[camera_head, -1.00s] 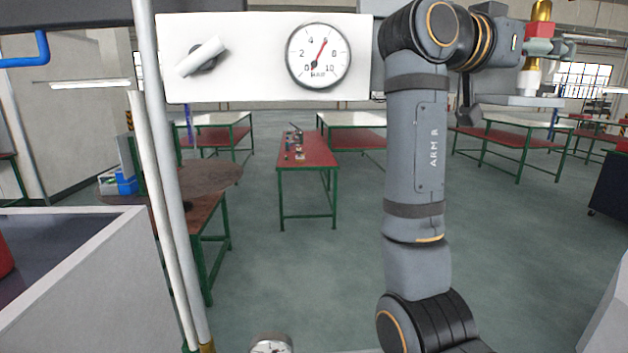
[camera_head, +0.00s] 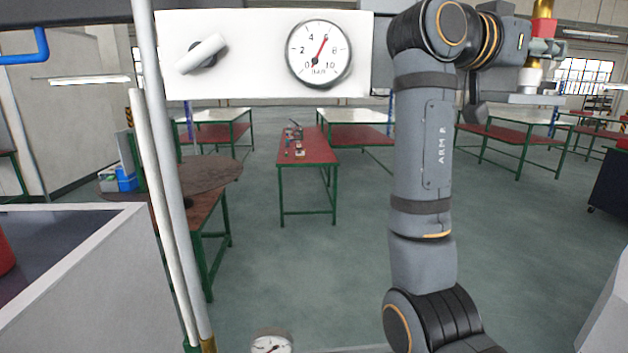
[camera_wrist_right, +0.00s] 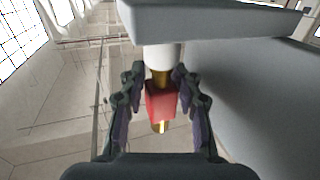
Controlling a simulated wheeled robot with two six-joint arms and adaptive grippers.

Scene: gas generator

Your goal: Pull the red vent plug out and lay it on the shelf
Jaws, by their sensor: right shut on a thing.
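The red vent plug (camera_head: 542,28) is at the upper right of the head view, a red block with gold parts above and below it. A white collar (camera_head: 531,74) and a grey slab are under it. In the right wrist view, the red block (camera_wrist_right: 160,101) is between the two fingers of my right gripper (camera_wrist_right: 158,74), which is shut on it. There the gold stem meets the white collar (camera_wrist_right: 162,56) against the grey slab (camera_wrist_right: 215,20). I cannot tell whether the stem is still seated. My left gripper is not in view. I cannot identify the shelf for certain.
A white panel with a lever (camera_head: 203,54) and a pressure gauge (camera_head: 319,54) is at the upper left. Pale pipes (camera_head: 170,180) stand in front of a grey-walled tank (camera_head: 95,290). Red-topped benches (camera_head: 318,151) stand behind, with open floor between.

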